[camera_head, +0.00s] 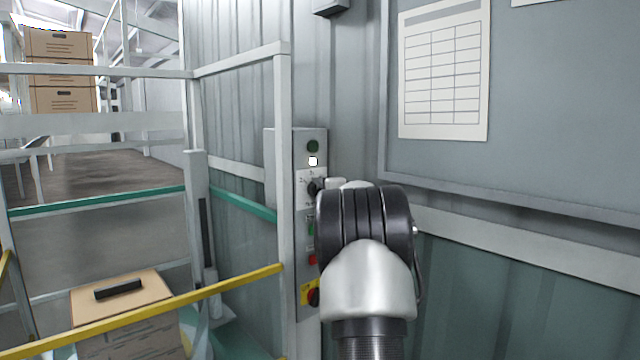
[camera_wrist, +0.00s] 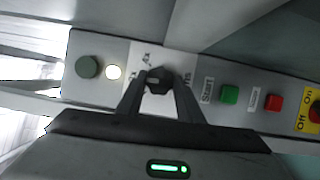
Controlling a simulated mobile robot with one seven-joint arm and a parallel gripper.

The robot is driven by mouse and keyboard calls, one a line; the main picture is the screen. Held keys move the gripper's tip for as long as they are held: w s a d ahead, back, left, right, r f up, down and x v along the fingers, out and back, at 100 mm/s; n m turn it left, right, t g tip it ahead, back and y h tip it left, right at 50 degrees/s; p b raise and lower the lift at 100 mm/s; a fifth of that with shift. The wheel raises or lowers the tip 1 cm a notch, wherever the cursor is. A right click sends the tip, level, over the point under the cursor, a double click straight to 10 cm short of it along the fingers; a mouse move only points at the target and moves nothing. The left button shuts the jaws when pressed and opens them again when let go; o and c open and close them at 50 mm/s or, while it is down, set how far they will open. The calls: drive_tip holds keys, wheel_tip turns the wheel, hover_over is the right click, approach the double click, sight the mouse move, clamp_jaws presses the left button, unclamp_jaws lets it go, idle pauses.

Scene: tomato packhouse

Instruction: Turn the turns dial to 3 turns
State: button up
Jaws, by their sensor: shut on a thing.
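The turns dial (camera_wrist: 158,80) is a small black knob on a white label plate of the grey control box. In the wrist view my gripper (camera_wrist: 158,92) has its two fingers on either side of the knob, shut on it. In the head view the dial (camera_head: 315,187) shows at the left of my gripper (camera_head: 325,185), partly covered by it. Marks are printed around the knob, but I cannot read surely which one it points to.
A guard rail (camera_head: 283,170) stands close on the left.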

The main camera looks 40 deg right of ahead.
drive_tip(key=shift+m, duration=0.3)
drive_tip(key=o, duration=1.1)
drive_tip(key=shift+c, duration=0.2)
drive_tip(key=b+v, duration=0.1)
drive_tip(key=v, duration=1.6)
drive_tip(key=shift+s+r, duration=0.2)
drive_tip(key=shift+a, duration=0.1)
